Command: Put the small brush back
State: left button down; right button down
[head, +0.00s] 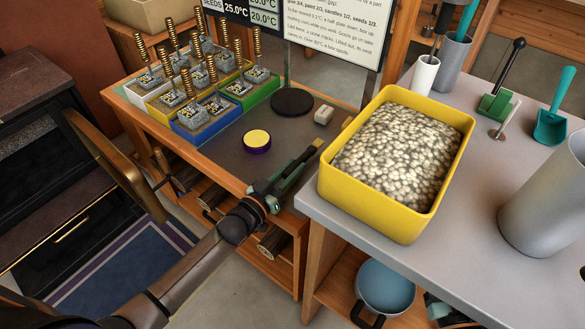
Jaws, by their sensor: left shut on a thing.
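My left gripper (287,179) reaches in over the right front part of the low grey-topped bench. It is shut on a slim thing, seemingly the small brush (317,144), whose dark and tan end sticks out past the fingers toward the yellow tub. The fingers hide much of it, so its bristles cannot be made out. The held end looks close above the bench top; whether it touches cannot be told. My right gripper is not in view.
A yellow tub (331,187) of pale pebbles stands on the right table's (410,255) left edge, close to my gripper.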

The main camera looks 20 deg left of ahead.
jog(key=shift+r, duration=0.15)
pick_arm(q)
jog(key=c, duration=0.7)
grip_release()
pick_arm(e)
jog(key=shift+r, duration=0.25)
pick_arm(q)
jog(key=shift+s+a+r+p, duration=0.15)
jog(key=shift+s+r+p, duration=0.25)
jog(key=shift+r+p, duration=0.15)
jog(key=p+v, duration=0.2)
jog(key=v, duration=0.9)
jog(key=shift+s, duration=0.1)
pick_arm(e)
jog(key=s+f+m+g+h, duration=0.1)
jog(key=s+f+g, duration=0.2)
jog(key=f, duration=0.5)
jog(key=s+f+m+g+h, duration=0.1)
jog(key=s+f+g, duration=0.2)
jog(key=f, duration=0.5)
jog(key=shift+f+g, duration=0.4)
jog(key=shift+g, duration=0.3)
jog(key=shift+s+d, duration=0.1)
